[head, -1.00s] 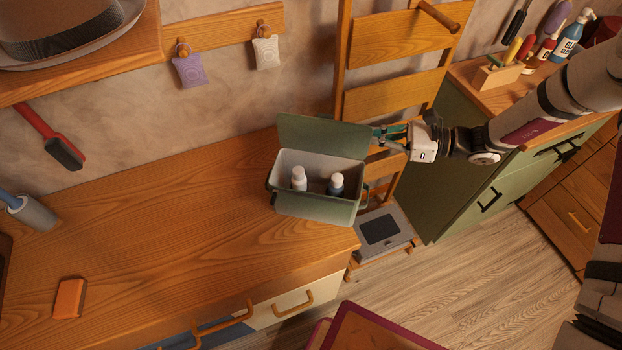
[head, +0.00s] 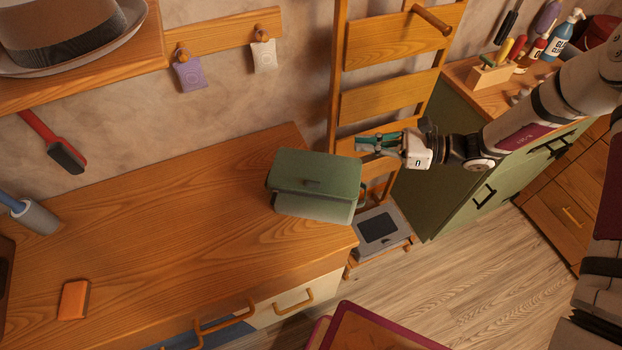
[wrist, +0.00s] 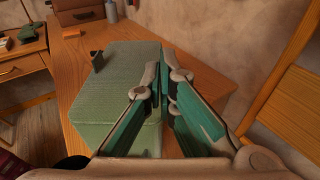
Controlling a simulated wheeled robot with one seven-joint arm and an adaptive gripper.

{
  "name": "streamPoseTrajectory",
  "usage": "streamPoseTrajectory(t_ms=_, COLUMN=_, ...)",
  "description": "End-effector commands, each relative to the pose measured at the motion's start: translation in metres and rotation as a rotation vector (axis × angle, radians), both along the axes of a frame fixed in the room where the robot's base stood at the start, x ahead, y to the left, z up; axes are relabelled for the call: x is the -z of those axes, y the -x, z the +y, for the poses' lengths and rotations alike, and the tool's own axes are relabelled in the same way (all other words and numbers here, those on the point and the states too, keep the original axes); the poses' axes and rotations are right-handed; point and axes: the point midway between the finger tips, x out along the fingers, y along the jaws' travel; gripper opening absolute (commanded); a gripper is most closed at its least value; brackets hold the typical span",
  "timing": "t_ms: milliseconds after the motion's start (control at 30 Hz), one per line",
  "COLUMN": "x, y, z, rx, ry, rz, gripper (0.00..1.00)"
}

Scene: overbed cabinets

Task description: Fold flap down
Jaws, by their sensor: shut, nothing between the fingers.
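The flap (head: 317,171) is the green lid of a box (head: 312,208) on the right end of the wooden desk. It lies down over the box, and the bottles inside are hidden. A small dark handle shows on its top. In the wrist view the green flap (wrist: 120,75) fills the left middle, with its handle at the upper left. My gripper (head: 360,144) is shut and empty, just behind and to the right of the box. In the wrist view its fingertips (wrist: 160,72) meet beside the flap's edge; I cannot tell whether they touch it.
The wooden desk (head: 170,225) is mostly clear, with an orange block (head: 74,299) at the front left. A wooden ladder rack (head: 390,104) stands behind my gripper. A green cabinet (head: 440,190) with bottles on top is at the right.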

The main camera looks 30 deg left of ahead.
Motion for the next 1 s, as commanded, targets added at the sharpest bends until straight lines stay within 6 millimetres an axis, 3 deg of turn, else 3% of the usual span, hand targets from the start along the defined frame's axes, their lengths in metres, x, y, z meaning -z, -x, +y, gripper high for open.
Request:
streamPoseTrajectory(t_ms=267, x=-0.008, y=0.000, z=0.000, rx=0.000, ry=-0.001, rz=-0.002, gripper=0.00)
streamPoseTrajectory(t_ms=633, x=-0.039, y=0.000, z=0.000, rx=0.001, ry=0.000, rz=-0.001, gripper=0.00)
streamPoseTrajectory(t_ms=1000, x=-0.040, y=0.000, z=0.000, rx=0.000, ry=0.000, rz=0.000, gripper=0.00)
